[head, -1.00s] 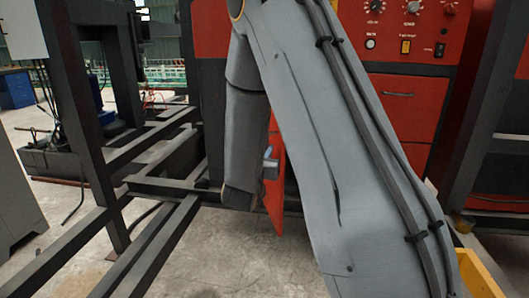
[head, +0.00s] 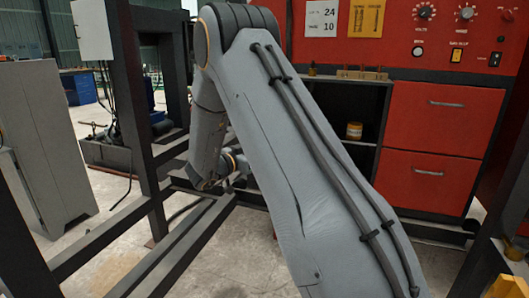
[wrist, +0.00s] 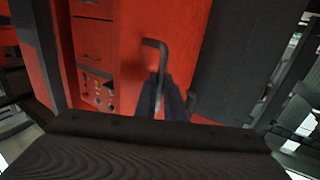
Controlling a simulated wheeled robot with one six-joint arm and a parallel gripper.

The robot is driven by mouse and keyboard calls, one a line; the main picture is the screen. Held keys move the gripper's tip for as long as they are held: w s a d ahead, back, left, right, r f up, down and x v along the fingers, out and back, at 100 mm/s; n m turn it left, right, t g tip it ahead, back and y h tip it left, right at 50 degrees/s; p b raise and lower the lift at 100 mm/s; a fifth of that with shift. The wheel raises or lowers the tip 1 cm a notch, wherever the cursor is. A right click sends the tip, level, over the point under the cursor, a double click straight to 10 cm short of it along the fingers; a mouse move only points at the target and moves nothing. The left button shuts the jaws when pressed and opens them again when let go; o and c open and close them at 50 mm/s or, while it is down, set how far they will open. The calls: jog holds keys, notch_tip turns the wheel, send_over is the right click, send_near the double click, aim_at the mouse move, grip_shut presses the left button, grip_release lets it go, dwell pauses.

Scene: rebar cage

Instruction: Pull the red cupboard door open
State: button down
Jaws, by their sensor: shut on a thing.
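In the wrist view the red cupboard door (wrist: 182,28) carries a dark bar handle (wrist: 154,44). My gripper (wrist: 170,92) is shut on this handle, with its fingers around the bar. In the head view the cupboard's dark inside (head: 366,108) lies exposed, so the door stands open. My arm hides most of the door and the gripper there.
A yellow can (head: 354,130) stands inside the cupboard. Red drawers (head: 438,122) are right of it, below a control panel. Dark frame beams (head: 185,245) run low at the left. A grey cabinet (head: 50,150) stands far left.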

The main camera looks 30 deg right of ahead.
jog(key=shift+w+d+r, duration=0.1)
jog(key=shift+r, duration=0.05)
jog(key=c, duration=1.9)
grip_release()
jog(key=shift+d, duration=0.15)
jog(key=shift+o, duration=0.2)
jog(key=shift+a, duration=0.25)
jog(key=v, duration=0.7)
jog(key=shift+a, duration=0.4)
